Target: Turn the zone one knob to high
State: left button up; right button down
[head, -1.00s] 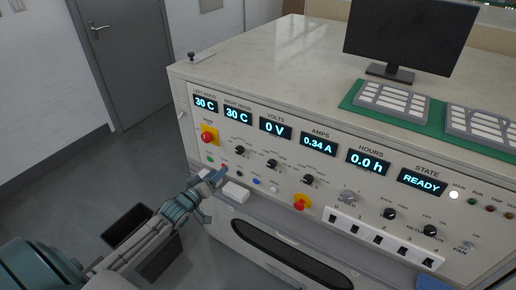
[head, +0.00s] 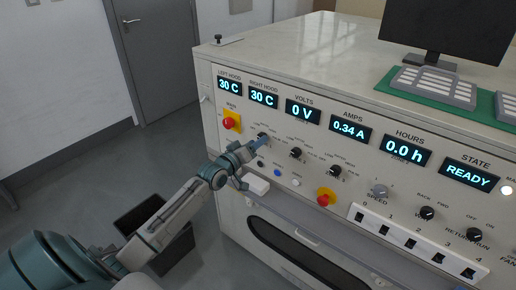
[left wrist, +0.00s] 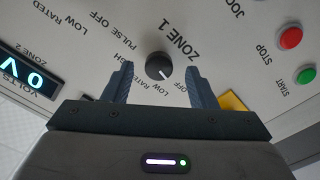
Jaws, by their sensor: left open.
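The zone 1 knob (left wrist: 158,66) is a small round black knob with a pale pointer mark. It sits on the cream panel, beside the printed words ZONE 1. In the left wrist view it lies between the two fingertips of my open left gripper (left wrist: 160,76), with visible space on both sides. Its pointer mark faces the lower right, toward the OFF label; the HIGH label is on the left side. In the head view my left gripper (head: 250,162) is at the panel, and the knob (head: 263,137) shows just beyond the fingers. My right gripper is out of view.
A red main switch (head: 231,122) on a yellow plate is up and left of the knob. Two more black knobs (head: 295,153) run to the right. Red (left wrist: 290,37) and green (left wrist: 305,75) buttons sit nearby.

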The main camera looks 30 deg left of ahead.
pick_arm(q)
jog(key=shift+w, duration=0.9)
jog(key=c, duration=1)
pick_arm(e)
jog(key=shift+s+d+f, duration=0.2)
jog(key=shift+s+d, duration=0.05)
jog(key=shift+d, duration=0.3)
pick_arm(q)
jog(key=shift+b, duration=0.3)
